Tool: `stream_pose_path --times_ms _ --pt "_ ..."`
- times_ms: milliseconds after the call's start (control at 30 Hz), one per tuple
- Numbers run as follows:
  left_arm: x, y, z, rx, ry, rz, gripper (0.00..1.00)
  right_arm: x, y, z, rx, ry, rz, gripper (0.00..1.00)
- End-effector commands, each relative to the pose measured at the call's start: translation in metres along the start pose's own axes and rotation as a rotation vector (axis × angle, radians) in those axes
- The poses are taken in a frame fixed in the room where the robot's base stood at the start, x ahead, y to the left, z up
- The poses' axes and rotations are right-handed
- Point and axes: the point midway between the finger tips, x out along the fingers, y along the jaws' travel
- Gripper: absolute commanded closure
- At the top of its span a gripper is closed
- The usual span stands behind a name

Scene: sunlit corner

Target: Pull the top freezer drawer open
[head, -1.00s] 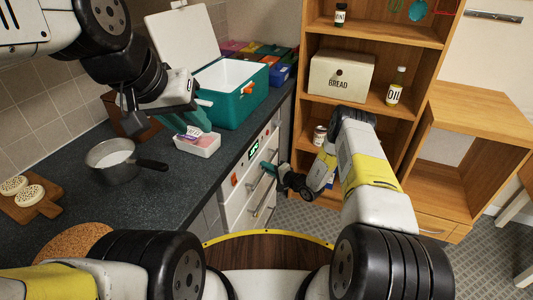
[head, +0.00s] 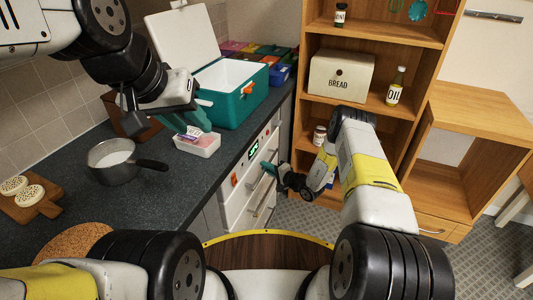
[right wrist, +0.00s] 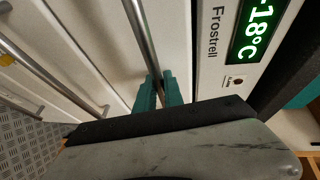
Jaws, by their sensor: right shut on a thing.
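The freezer (head: 232,212) is the white unit under the dark counter, with a green display that reads -18°C in the right wrist view (right wrist: 258,30). Its top drawer (right wrist: 110,42) has a metal bar handle (right wrist: 139,30) beside the control panel. My right gripper (right wrist: 160,88) is shut on this handle, its teal fingers on either side of the bar. In the head view my right gripper (head: 270,170) is at the freezer front. I see no clear gap at the drawer. My left gripper (head: 192,119) hangs over the counter; its jaw opening is unclear.
A white tub (head: 198,145) with a pink-labelled thing, a pot (head: 115,164) and a green cooler (head: 238,104) with its lid up stand on the counter. A wooden shelf (head: 385,112) stands beyond the freezer. Patterned floor lies before the drawers.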

Motion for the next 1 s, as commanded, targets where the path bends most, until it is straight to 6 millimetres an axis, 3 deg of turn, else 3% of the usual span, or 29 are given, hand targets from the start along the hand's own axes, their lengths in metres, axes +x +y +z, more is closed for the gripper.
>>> stream_pose_path --times_ms 267,467,1000 --pt "0.000 0.000 0.000 0.000 0.000 0.000 0.64 -0.005 0.002 -0.002 0.000 0.000 0.003 1.00" --pt "0.000 0.000 0.000 0.000 0.000 0.000 0.64 -0.028 0.007 -0.012 0.001 0.003 0.003 1.00" --pt "0.000 0.000 0.000 0.000 0.000 0.000 0.64 -0.158 0.035 -0.066 0.001 0.006 0.005 1.00"
